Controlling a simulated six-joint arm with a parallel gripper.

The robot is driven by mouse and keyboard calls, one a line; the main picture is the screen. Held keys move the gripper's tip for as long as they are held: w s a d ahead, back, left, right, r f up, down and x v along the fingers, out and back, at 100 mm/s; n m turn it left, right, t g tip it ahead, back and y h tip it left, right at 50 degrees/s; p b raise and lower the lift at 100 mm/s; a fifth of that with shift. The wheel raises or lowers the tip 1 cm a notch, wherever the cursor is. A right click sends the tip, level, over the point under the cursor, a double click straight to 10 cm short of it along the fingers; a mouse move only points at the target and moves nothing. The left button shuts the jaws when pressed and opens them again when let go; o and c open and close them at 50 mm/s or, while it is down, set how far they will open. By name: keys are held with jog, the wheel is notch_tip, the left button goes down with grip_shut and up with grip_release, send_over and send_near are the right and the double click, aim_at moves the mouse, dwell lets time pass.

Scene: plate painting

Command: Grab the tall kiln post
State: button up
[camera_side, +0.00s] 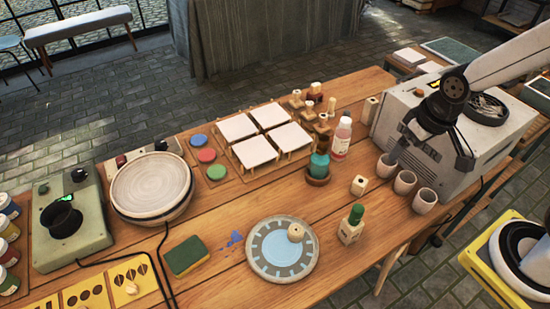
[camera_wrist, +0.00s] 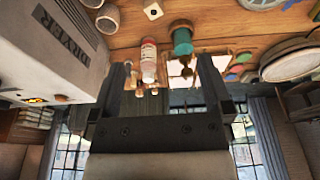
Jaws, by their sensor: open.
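The tall kiln post (camera_side: 369,109) appears to be the pale, upright block with a dark hole in its top, standing near the table's back edge, left of the grey dryer. A shorter pale block with a hole (camera_side: 358,185) stands nearer the front; it also shows at the top of the wrist view (camera_wrist: 153,10). My gripper (camera_side: 431,152) hangs in front of the dryer, right of the tall post and apart from it. In the wrist view my gripper (camera_wrist: 163,72) is open, its dark fingers wide apart with nothing held. I cannot clearly make out the tall post there.
The dryer (camera_side: 432,134) stands at the right, with several pale cups (camera_side: 405,182) before it. A pink-white bottle (camera_side: 341,138) and a teal jar (camera_side: 319,166) stand left of my gripper. A green-capped bottle (camera_side: 352,225) and a blue-grey plate (camera_side: 258,262) are at the front.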

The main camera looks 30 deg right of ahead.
aim_at(371, 101)
jog(key=shift+w+v, duration=0.45)
jog(key=shift+v, duration=1.65)
jog(key=w+d+n+h, duration=0.4)
jog(key=w+d+n, duration=0.25)
jog(key=w, duration=0.35)
jog(key=w+d+n+h, duration=0.45)
jog(key=w+n, duration=0.25)
jog(key=w, duration=0.3)
jog(key=w+d+n+h, duration=0.4)
jog(key=w+d+n, duration=0.25)
jog(key=w, duration=0.35)
jog(key=shift+w+d+f, duration=0.15)
jog(key=shift+d+f, duration=0.2)
jog(key=shift+f, duration=2.95)
jog(key=shift+w+d+f, duration=0.15)
jog(key=shift+d+f, duration=0.25)
jog(key=shift+f, duration=2.95)
jog(key=shift+w+d+f, duration=0.15)
jog(key=shift+d+f, duration=0.2)
jog(key=shift+f, duration=2.95)
jog(key=shift+x, duration=2.65)
jog(key=shift+s+r, duration=0.1)
jog(key=shift+s, duration=0.05)
grip_shut()
